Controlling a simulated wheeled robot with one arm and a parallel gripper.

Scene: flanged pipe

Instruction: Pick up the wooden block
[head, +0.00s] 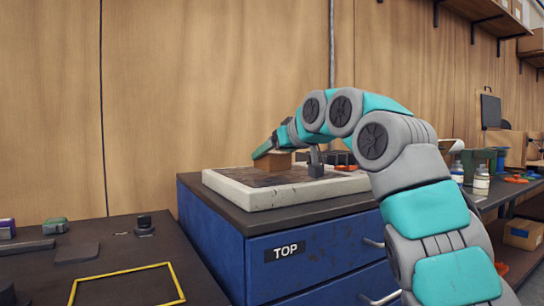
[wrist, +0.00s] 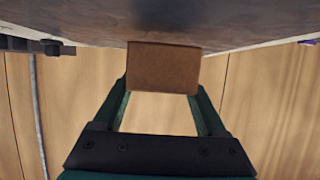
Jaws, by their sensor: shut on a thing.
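The wooden block (head: 273,162) is a small brown box-shaped piece at the left part of the pale-rimmed tray (head: 240,197) on the blue cabinet. In the wrist view the block (wrist: 163,67) fills the space between the two green fingers. My gripper (wrist: 163,88) is shut on it, with a finger along each side. In the head view my gripper (head: 264,151) reaches the block from above and partly hides it. I cannot tell whether the block touches the tray floor.
A dark grey piece (head: 316,168) stands on the tray right of the block. The blue cabinet (head: 217,232) is marked TOP. A dark table (head: 195,262) with a yellow outline lies at lower left. Bottles (head: 481,180) stand on the right bench. The wooden wall is close behind.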

